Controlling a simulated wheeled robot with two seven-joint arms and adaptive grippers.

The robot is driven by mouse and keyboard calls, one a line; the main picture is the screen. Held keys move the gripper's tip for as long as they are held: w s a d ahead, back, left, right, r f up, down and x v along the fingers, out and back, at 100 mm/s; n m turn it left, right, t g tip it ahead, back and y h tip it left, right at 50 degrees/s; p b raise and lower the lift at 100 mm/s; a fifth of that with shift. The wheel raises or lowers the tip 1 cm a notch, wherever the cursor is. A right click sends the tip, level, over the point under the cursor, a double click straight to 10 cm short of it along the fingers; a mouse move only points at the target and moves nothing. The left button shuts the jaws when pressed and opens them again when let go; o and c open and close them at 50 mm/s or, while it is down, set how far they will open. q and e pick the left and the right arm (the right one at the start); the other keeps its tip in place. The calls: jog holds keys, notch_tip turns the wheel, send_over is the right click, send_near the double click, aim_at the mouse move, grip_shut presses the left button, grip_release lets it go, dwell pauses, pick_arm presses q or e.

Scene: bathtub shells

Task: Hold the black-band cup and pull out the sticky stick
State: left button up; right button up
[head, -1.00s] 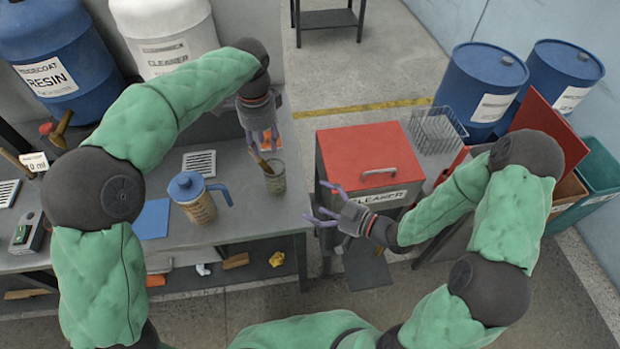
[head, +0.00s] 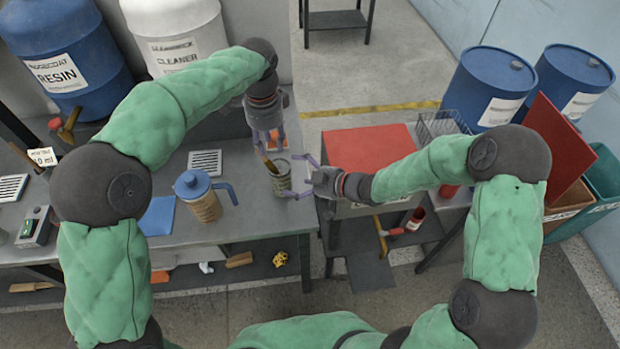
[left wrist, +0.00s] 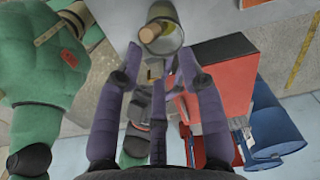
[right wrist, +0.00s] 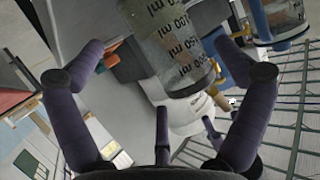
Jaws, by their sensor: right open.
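The clear cup (head: 281,181) stands upright near the right edge of the grey bench, with a brown stick (head: 267,163) leaning out of its top. Contact is unclear.
A red-topped box (head: 350,150) stands right, across a gap. A wire basket (head: 440,124) and blue drums (head: 490,85) are farther right. Large containers (head: 175,35) stand behind.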

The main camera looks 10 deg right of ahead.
aim_at(291, 177)
jog(key=shift+x, duration=2.5)
jog(key=c, duration=1.1)
pick_arm(q)
jog(key=shift+o, duration=0.4)
jog(key=shift+r, duration=0.1)
jog(key=a+r+m+h, duration=0.3)
jog(key=a+r+h, duration=0.1)
jog(key=a+r, duration=0.25)
jog(key=shift+h, duration=0.3)
jog(key=shift+a+x, duration=0.2)
jog(key=shift+x, duration=2.9)
jog(key=shift+a+x, duration=0.2)
jog(key=shift+x, duration=2.85)
